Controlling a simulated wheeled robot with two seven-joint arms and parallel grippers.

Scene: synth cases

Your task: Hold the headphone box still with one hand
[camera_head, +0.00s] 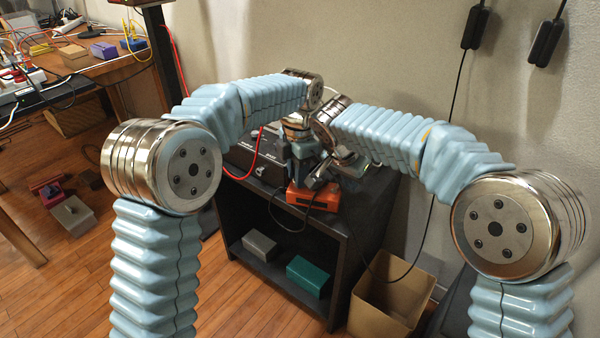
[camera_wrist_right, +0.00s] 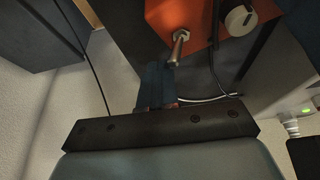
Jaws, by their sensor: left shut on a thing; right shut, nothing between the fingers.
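The headphone box (camera_head: 312,197) is a small orange box on top of a dark cabinet (camera_head: 338,224). In the right wrist view the box (camera_wrist_right: 184,14) shows a pale knob and a metal stem on its face. My left gripper (camera_head: 302,172) comes down onto the box from the left and is shut on it; its fingertips are partly hidden. My right gripper (camera_head: 322,178) is shut and empty, close beside the box. In the right wrist view its dark fingertips (camera_wrist_right: 158,70) are just below the metal stem; whether they touch it I cannot tell.
A dark device (camera_head: 262,150) with a red cable sits behind the box. A dark cable hangs in front of the cabinet. Its shelf holds a grey box (camera_head: 260,245) and a green box (camera_head: 309,276). A cardboard bin (camera_head: 392,302) stands at right, and a cluttered wooden table (camera_head: 95,68) at left.

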